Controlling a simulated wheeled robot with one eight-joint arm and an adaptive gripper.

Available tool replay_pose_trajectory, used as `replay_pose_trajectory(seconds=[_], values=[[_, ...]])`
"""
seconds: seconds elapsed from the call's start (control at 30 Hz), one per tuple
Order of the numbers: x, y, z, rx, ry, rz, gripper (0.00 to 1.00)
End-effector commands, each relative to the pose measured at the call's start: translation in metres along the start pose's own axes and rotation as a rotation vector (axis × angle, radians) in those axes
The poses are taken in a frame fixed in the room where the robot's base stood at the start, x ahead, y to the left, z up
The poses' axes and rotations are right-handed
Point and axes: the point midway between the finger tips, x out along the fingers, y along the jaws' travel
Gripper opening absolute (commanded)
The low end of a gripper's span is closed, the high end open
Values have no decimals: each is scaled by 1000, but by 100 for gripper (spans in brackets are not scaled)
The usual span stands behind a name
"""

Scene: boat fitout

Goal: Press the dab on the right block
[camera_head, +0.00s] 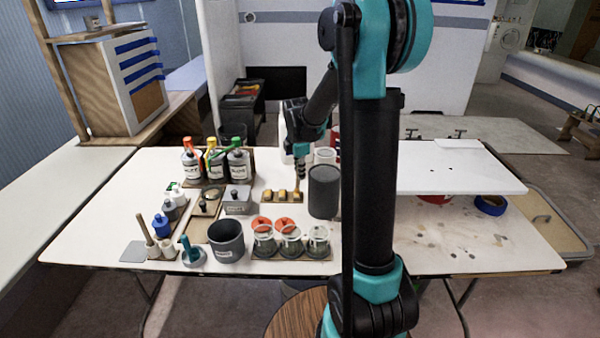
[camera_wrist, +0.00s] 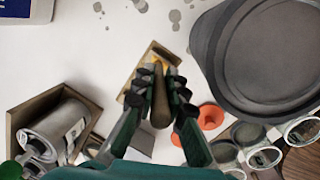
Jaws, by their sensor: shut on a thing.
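In the head view a small wooden tray (camera_head: 281,203) holds a row of tan-yellow blocks: the left block (camera_head: 267,195), the middle block (camera_head: 282,195) and the right block (camera_head: 296,197). My gripper (camera_head: 300,168) is above the right end of this tray, pointing down. It is shut on the dab, a slim brown-handled tool (camera_wrist: 160,105). The dab's lower end is at the right block in the head view; I cannot tell if it touches. In the wrist view my gripper (camera_wrist: 160,95) and the dab hide most of the tray (camera_wrist: 135,88) and its blocks.
A dark grey cylinder (camera_head: 324,192) stands close right of the tray. Bottles with coloured caps (camera_head: 215,164) stand at the back left. A raised white board (camera_head: 455,170) is at the right.

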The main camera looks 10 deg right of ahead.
Motion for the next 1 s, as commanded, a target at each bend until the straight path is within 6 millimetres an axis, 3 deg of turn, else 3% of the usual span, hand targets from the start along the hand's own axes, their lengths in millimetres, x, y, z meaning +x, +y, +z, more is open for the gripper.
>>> replay_pose_trajectory(seconds=[1.0], values=[[-67, 10, 7, 0, 0, 0, 0]])
